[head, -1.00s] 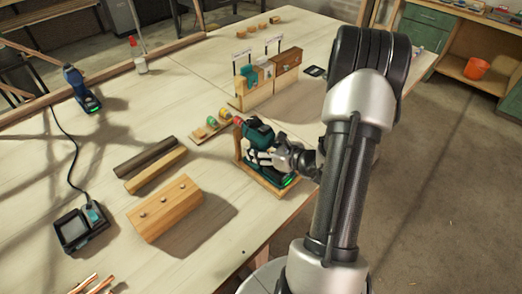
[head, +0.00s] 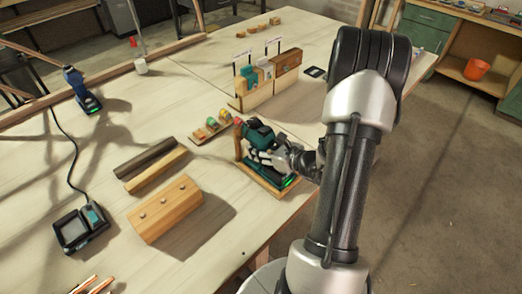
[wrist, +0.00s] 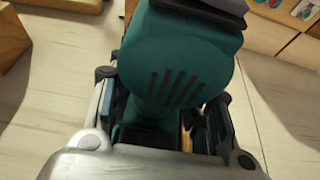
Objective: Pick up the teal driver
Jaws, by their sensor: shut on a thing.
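The teal driver (head: 259,134) stands in a wooden stand (head: 262,178) near the table's front edge. It has a red part at its nose end and a green glow low down by its base. My gripper (head: 272,157) reaches in from the right and is shut on the driver's handle. In the wrist view the driver's rounded teal back with dark vent slots (wrist: 178,85) fills the middle, with a gripper finger on each side. The body hides most of the grip. I cannot tell whether the base is clear of the stand.
A wooden block with round studs (head: 165,209) and two bars (head: 152,165) lie left of the stand. A small rack with coloured rolls (head: 211,125) and a wooden holder (head: 254,90) stand behind it. A blue driver (head: 82,89) and a charger (head: 80,229) are further left.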

